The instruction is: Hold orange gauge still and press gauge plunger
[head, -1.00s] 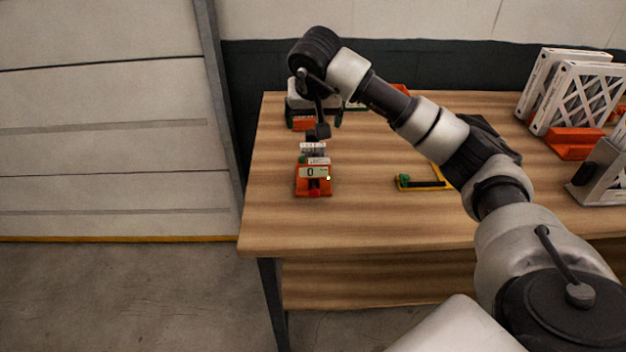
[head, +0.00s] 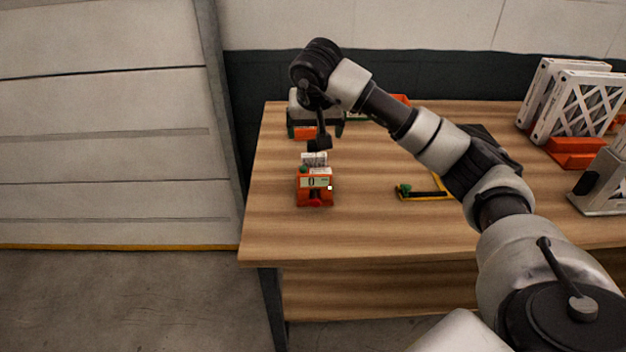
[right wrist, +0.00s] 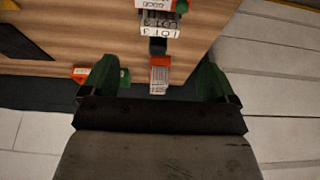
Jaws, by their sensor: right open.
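The orange gauge (head: 314,199) stands near the left end of the wooden table, its display facing me and reading 0. White label plates (head: 314,159) show behind the display. In the right wrist view the gauge's labelled part (right wrist: 160,22) is at the top edge, cut off. My right gripper (head: 315,132) is open behind the gauge, fingers pointing down, apart from it. Its green fingers show in the right wrist view (right wrist: 158,80), with an orange block with a white label (right wrist: 160,72) seen between them; contact cannot be told. The plunger is not clearly visible. My left gripper is out of view.
A yellow and black frame with a green knob (head: 425,193) lies right of the gauge. White framed filters (head: 578,105), an orange block (head: 574,152) and a grey device (head: 600,183) stand at the right. The table (head: 350,225) is clear in front of the gauge.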

